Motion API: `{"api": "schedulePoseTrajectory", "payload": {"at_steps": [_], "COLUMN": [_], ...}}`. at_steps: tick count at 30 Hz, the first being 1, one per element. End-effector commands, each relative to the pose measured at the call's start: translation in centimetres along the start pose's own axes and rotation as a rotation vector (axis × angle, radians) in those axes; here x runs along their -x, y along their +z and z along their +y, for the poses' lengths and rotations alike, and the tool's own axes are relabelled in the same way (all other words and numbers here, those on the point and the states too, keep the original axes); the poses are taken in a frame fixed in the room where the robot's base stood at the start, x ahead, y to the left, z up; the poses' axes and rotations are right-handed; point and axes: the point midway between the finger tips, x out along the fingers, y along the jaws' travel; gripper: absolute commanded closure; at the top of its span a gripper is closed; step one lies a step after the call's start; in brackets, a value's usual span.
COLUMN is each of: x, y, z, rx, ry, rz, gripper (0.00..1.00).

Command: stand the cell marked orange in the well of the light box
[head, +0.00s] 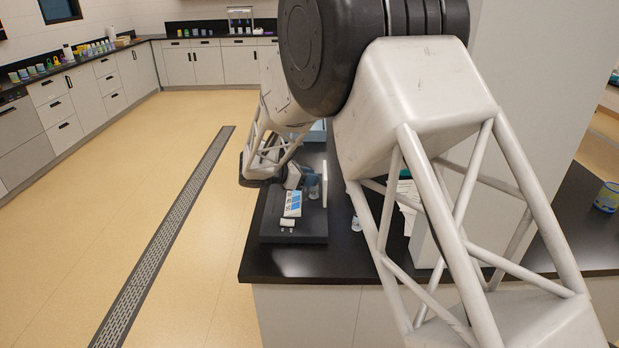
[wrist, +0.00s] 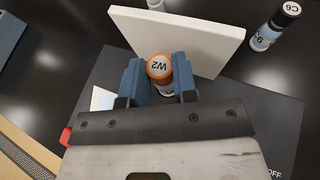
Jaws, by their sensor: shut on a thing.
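In the wrist view, the cell marked orange (wrist: 160,68) has an orange rim and a white top reading W2. My gripper (wrist: 161,82) is shut on it, one blue finger on each side. The cell is close in front of the upright white panel (wrist: 190,38) of the light box, over its dark base (wrist: 265,125). The cell's foot and the well are hidden, so I cannot tell whether it is seated. In the head view my gripper (head: 303,180) is low over the light box base (head: 293,238), beside the panel (head: 324,184).
A black-capped vial marked C6 (wrist: 276,26) stands on the black bench, right of the panel. Part of another vial (wrist: 156,5) shows behind the panel. A small clear vessel (head: 356,224) stands right of the box. The bench front (head: 300,268) is clear.

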Motion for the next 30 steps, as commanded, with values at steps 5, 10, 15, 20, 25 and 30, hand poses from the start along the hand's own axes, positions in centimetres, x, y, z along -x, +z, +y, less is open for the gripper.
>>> {"api": "schedulePoseTrajectory", "payload": {"at_steps": [5, 10, 15, 20, 25, 30], "x": [-0.16, -0.33, -0.39, -0.39, -0.39, -0.40], "y": [-0.39, -0.80, -0.94, -0.94, -0.95, -0.96], "z": [0.00, 0.01, 0.01, 0.01, 0.01, 0.01], "rx": [0.001, 0.001, 0.000, 0.000, 0.000, 0.000], "ry": [0.000, 0.000, 0.000, 0.000, 0.000, 0.000], "rz": [0.000, 0.000, 0.000, 0.000, 0.000, 0.000], "gripper": [0.91, 0.91, 0.91, 0.91, 0.63, 0.44]}}
